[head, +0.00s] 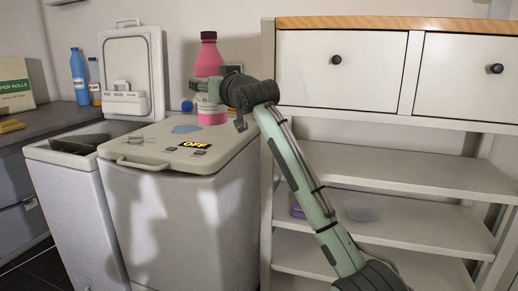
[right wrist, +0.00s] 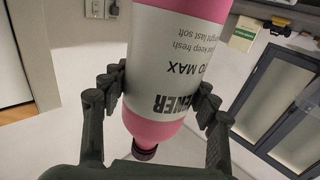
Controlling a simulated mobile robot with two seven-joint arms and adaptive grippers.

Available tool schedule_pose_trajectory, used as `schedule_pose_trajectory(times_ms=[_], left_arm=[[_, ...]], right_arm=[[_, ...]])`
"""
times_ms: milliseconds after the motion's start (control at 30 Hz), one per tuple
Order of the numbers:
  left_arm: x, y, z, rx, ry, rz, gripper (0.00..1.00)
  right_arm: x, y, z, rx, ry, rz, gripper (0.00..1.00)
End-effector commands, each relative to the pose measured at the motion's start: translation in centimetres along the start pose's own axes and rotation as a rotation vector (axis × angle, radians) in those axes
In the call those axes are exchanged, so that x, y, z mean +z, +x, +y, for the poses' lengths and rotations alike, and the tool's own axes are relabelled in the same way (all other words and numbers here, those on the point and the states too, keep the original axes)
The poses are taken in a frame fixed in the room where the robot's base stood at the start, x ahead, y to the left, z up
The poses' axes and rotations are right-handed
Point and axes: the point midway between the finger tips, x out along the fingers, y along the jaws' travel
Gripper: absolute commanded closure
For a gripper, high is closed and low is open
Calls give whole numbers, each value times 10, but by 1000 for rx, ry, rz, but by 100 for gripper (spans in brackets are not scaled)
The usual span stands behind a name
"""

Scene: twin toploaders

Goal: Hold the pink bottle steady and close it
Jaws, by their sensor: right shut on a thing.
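The pink bottle (head: 208,60) is upright above the back of the closed toploader lid, with a dark cap (head: 208,35) at its top. I cannot tell whether its base touches the lid or how tight the cap is. My right gripper (head: 207,90) is shut around the middle of the bottle, at the white label. In the right wrist view the bottle (right wrist: 170,60) fills the space between both fingers (right wrist: 163,92), and its dark cap (right wrist: 146,152) shows at the lower edge. My left gripper is in no view.
The closed toploader (head: 180,215) has an OFF display, a blue patch (head: 187,129) and a blue ball (head: 187,106). The left toploader (head: 70,185) stands open, its lid (head: 130,65) raised. A blue bottle (head: 79,76) is on the left counter. A white shelf unit (head: 410,165) stands right.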

Motion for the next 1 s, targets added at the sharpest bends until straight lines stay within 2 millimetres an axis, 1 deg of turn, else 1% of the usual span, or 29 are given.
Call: schedule_pose_trajectory(times_ms=[67, 100, 267, 300, 367, 400, 467, 500, 567, 600, 667, 700, 767, 800, 867, 900, 967, 1000], left_arm=[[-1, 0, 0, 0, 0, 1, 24], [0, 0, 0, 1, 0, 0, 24], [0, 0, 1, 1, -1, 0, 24], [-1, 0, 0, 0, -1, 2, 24], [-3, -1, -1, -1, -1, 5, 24], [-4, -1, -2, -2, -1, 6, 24], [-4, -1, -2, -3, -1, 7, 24], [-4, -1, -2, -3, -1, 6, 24], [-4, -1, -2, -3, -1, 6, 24], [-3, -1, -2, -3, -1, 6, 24], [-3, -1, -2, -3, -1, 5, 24], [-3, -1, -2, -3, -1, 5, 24], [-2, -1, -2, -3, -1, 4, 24], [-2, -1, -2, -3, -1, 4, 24], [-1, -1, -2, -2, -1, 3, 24], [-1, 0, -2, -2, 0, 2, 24], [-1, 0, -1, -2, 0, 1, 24], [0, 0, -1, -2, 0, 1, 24]], right_arm=[[-3, -1, 0, -1, -1, 7, 92], [15, -3, 6, 8, 3, -1, 92], [63, -20, 26, 43, 2, -1, 92], [76, -26, 31, 54, 2, -1, 92], [96, -36, 39, 72, 2, 0, 92], [111, -43, 44, 86, 3, -1, 92], [134, -57, 54, 110, 3, -1, 92], [150, -68, 61, 129, 3, -2, 92], [174, -85, 70, 158, 2, -2, 92], [189, -98, 76, 178, 3, -2, 92], [210, -118, 84, 209, 2, 0, 92], [224, -132, 89, 229, 2, -1, 92], [243, -154, 96, 260, 2, -1, 92], [255, -169, 101, 281, 1, 0, 92], [271, -193, 106, 311, 0, 0, 92], [282, -209, 110, 331, 0, 0, 92], [296, -234, 114, 359, 0, 0, 92], [304, -250, 117, 378, 0, 0, 92]])
